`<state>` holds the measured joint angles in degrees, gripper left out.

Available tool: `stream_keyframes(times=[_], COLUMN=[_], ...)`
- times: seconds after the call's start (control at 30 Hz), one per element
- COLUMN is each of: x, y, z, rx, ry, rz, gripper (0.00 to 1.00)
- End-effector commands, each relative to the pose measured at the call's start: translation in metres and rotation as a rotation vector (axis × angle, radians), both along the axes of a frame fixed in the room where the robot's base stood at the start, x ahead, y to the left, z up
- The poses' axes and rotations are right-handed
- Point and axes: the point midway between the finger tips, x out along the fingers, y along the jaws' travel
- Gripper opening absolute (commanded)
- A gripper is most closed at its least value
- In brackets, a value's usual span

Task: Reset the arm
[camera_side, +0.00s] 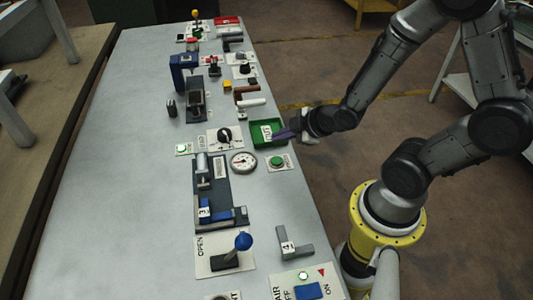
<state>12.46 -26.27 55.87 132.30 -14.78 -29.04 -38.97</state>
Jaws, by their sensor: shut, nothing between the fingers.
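My gripper (285,134) is shut and empty at the end of my dark grey arm. A label numbered like a tag (267,134) shows in the tray, too small to read. I cannot tell whether the fingers touch the tray or hover above it. My arm bends over the table's right edge from a yellow base.
The long grey table (150,200) carries a round gauge (243,162), a green button (277,162), a black knob (224,135), a blue-ball lever (243,242), a blue-black fixture (215,190) and a blue frame (184,68). The table's left strip is clear.

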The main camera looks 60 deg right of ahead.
Motion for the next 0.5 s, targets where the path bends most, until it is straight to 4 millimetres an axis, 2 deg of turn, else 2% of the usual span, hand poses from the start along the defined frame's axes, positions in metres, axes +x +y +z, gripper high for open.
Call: stream_keyframes(times=[0.07,0.13,0.23,0.3,0.4,0.5], x=[0.014,0.027,0.032,0.025,0.006,-0.021], y=[0.004,0.008,0.013,0.017,0.021,0.026], z=[0.025,0.06,0.115,0.145,0.179,0.2], rx=[-0.013,-0.028,-0.015,0.022,0.102,0.196], ry=[-0.065,-0.142,-0.202,-0.208,-0.188,-0.14], rz=[0.02,0.034,0.014,-0.025,-0.098,-0.179], gripper=[0.0,0.0,0.0,0.0,0.0,0.0])
